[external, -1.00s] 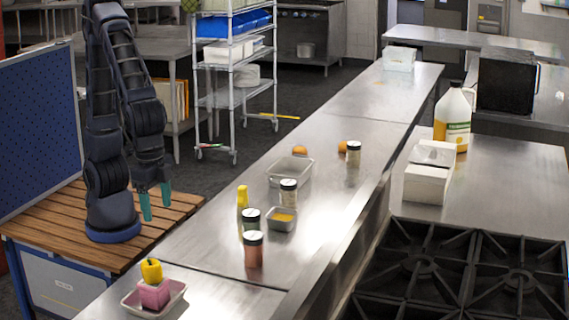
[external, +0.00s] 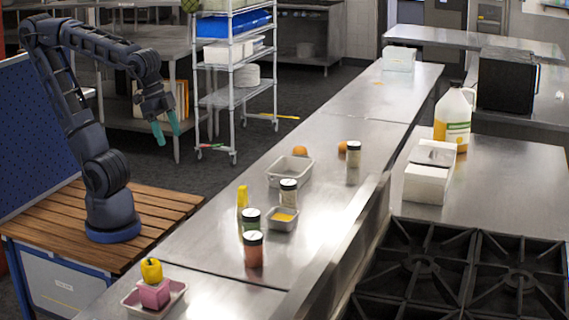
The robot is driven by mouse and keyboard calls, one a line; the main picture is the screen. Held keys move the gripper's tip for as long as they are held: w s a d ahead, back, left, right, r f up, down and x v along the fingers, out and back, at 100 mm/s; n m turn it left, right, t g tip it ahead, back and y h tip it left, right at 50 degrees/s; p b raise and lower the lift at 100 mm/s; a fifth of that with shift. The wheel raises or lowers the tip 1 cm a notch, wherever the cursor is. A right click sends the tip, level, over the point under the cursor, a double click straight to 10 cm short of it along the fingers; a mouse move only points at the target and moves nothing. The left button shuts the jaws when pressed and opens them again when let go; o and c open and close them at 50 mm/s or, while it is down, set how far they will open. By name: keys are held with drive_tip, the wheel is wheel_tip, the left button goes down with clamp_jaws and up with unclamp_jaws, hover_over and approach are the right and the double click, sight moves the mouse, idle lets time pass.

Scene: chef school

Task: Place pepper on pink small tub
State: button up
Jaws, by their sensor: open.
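A yellow pepper (external: 151,270) sits on top of a small pink tub (external: 153,294). The tub stands in a shallow metal tray (external: 176,291) at the near left end of the steel counter. My gripper (external: 167,132) has teal fingers spread apart with nothing between them. It is raised in the air above and beyond the wooden base table, well away from the pepper and tub.
On the steel counter (external: 215,243) stand several spice jars (external: 253,250), a yellow bottle (external: 242,197), a small metal tub (external: 283,218) and a larger metal tray (external: 290,170). Two orange round items (external: 300,151) lie farther back. A wire shelf (external: 235,80) stands behind my gripper.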

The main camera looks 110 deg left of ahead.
drive_tip(key=shift+t, duration=0.3)
drive_tip(key=s+a, duration=0.1)
drive_tip(key=s, duration=0.1)
drive_tip(key=s+a+f, duration=0.1)
drive_tip(key=s+a, duration=0.1)
drive_tip(key=shift+s+a+f, duration=0.1)
drive_tip(key=shift+s+f, duration=0.05)
drive_tip(key=shift+f, duration=0.05)
